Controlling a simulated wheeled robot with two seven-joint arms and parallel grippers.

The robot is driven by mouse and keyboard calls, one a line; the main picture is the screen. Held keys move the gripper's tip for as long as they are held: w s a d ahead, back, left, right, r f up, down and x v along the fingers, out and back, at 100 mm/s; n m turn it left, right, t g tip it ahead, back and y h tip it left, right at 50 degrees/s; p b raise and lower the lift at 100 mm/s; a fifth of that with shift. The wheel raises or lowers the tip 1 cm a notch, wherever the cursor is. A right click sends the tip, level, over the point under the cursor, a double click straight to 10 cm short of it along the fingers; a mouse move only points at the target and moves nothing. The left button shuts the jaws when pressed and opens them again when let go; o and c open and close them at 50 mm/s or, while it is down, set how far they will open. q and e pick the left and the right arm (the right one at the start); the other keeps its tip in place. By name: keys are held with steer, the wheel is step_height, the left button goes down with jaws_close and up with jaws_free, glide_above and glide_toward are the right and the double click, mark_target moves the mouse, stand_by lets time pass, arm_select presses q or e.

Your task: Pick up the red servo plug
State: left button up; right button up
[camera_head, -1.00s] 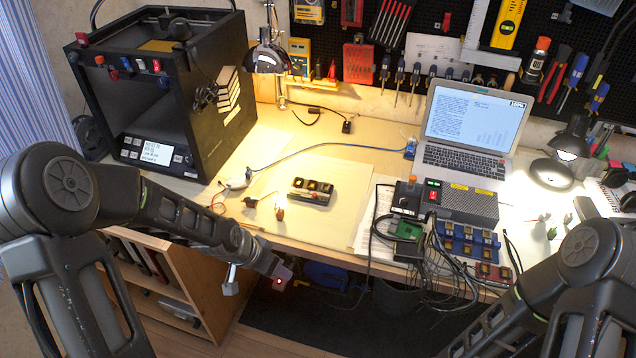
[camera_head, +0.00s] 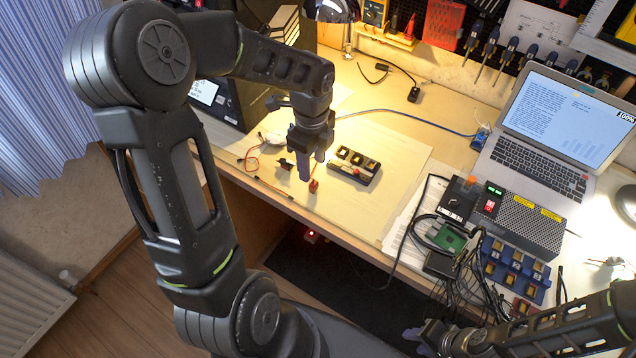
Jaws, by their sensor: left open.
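A small red-orange piece (camera_head: 314,186), which looks like the red servo plug, sits on the pale mat near the bench's front edge. My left gripper (camera_head: 305,172) points down just to its upper left, open, with its fingertips close above the mat. I cannot tell whether a finger touches the piece. A small dark part (camera_head: 284,163) lies left of the gripper, partly hidden by it. My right gripper (camera_head: 420,338) is low at the bottom, in front of the bench, far from the plug; its jaw opening is unclear.
Thin wires (camera_head: 262,184) lie to the left. A power supply (camera_head: 520,222), cables and a laptop (camera_head: 545,135) fill the right side. The mat behind the block is clear.

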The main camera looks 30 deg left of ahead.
mark_target(314, 183)
arm_select(q)
steer(key=shift+w+f, duration=0.1)
steer(key=shift+w, duration=0.1)
steer(key=shift+s, duration=0.1)
steer(key=shift+f, duration=1.3)
step_height(314, 183, down, 5)
steer(key=shift+f+p, duration=0.1)
steer(key=shift+p, duration=0.4)
steer(key=shift+c, duration=0.2)
jaws_close()
